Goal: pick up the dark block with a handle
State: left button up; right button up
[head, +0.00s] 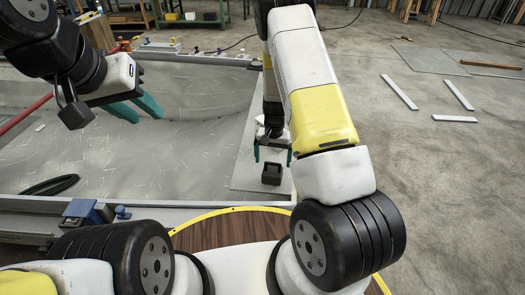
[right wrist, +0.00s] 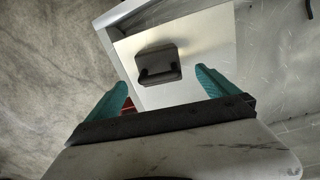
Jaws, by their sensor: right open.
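The dark block with a handle (head: 271,174) sits on a pale flat ledge (head: 247,165) beside the hull. In the right wrist view the block (right wrist: 158,64) lies on the pale surface, its handle on the near side. My right gripper (head: 273,155) is above the block, pointing down. In the right wrist view its teal fingers (right wrist: 160,92) are wide apart, with the block ahead of and between them, not touching. My left gripper (head: 137,108) is at the upper left over the hull, its teal fingers apart and nothing seen between them.
The hull (head: 190,140) is a broad grey basin with a raised rim. A black coiled cable (head: 50,185) lies at its left, near a red bar (head: 25,115). Blue clamps (head: 85,211) sit on the near rim. White strips (head: 399,92) lie on the open floor at right.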

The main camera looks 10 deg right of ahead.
aim_at(273, 171)
notch_tip(273, 171, down, 8)
jog(key=shift+r, duration=0.25)
jog(key=c, duration=2.1)
jog(key=shift+r, duration=0.1)
grip_shut()
